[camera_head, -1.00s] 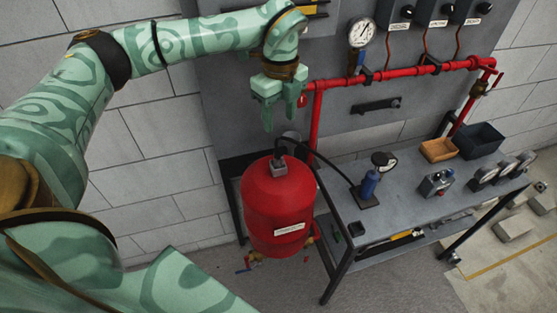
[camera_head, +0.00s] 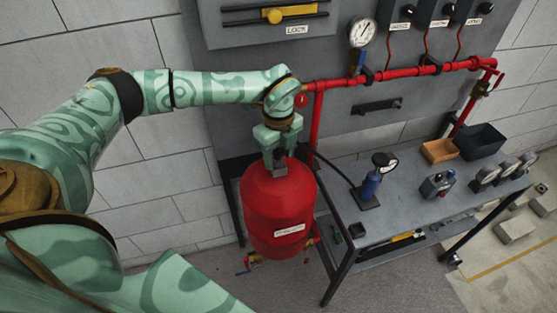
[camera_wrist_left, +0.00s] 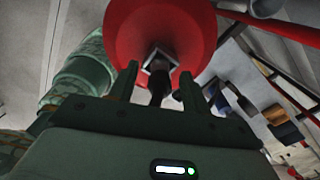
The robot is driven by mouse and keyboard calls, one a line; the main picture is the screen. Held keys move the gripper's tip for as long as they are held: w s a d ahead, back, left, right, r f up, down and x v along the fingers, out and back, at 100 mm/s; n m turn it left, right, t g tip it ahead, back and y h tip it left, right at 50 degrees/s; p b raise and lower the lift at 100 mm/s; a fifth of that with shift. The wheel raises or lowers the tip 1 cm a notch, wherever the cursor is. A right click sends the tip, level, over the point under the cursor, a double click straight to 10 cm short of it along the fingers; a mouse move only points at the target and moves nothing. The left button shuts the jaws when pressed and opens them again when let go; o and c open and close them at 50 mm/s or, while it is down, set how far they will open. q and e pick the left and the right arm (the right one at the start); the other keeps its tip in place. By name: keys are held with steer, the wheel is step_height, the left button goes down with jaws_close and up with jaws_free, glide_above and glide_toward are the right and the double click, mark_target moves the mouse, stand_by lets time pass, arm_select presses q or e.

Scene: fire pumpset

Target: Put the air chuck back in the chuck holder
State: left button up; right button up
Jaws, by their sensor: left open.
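The air chuck (camera_wrist_left: 157,86) is a dark piece at the grey square fitting (camera_wrist_left: 158,62) on top of the red tank (camera_head: 278,210). In the head view my left gripper hides it. My left gripper (camera_head: 279,152) is directly over the tank top, pointing down. In the left wrist view, the open fingers of my left gripper (camera_wrist_left: 158,80) stand on either side of the chuck, with gaps visible. A black hose (camera_head: 335,168) runs from behind the gripper toward a blue cylinder with a gauge (camera_head: 370,184) on the bench. I cannot identify the chuck holder for certain. My right gripper is out of view.
The grey bench (camera_head: 415,205) holds an orange tray (camera_head: 439,150), a dark bin (camera_head: 480,141) and several gauges. A red pipe (camera_head: 410,72) crosses the panel behind, with its vertical run (camera_head: 316,130) close to my left gripper. A small black block (camera_head: 356,230) sits at the bench's front edge.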

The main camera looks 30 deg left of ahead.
arm_select(q)
jaws_close()
